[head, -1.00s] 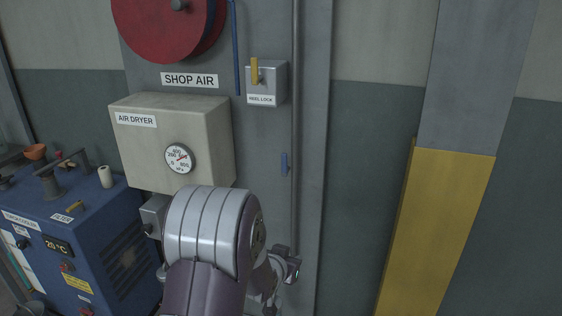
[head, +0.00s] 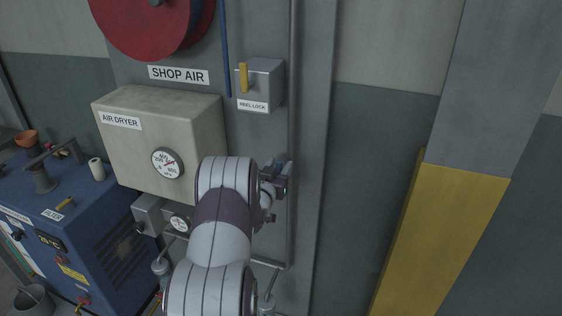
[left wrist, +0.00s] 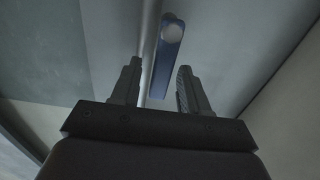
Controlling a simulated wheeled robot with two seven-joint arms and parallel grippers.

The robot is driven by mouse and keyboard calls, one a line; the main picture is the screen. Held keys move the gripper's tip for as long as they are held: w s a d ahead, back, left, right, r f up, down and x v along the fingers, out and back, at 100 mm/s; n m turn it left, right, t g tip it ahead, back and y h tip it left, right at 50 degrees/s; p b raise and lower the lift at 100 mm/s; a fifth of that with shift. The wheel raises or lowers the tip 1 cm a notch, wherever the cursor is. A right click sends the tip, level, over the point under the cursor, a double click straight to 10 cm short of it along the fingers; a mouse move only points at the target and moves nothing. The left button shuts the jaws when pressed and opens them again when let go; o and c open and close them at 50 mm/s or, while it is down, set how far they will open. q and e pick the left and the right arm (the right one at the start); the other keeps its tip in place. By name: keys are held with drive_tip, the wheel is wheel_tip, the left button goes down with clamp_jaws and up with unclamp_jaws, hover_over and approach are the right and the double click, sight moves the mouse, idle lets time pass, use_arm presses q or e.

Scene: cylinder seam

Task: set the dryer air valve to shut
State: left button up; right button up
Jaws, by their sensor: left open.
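The air dryer (head: 130,140) is a beige box with a round gauge (head: 167,163), on the grey panel. A blue lever (left wrist: 169,55), likely the dryer air valve's handle, shows in the left wrist view with a pale round pivot at one end. No label on it can be read. In the head view my gripper and wrist largely hide it. My left gripper (head: 274,180) is at the panel, right of the dryer. In the left wrist view its fingers (left wrist: 158,66) are open, with the lever between them; I see no clear contact. My right gripper is not in view.
A reel lock box (head: 262,84) with a yellow lever is above my gripper, below a red reel (head: 150,25). A vertical pipe (head: 292,110) runs close by on the right. A blue machine (head: 95,230) stands at lower left.

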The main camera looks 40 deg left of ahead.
use_arm(q)
drive_tip(key=shift+x, duration=1)
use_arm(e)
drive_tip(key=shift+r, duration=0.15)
use_arm(q)
drive_tip(key=shift+c, duration=0.3)
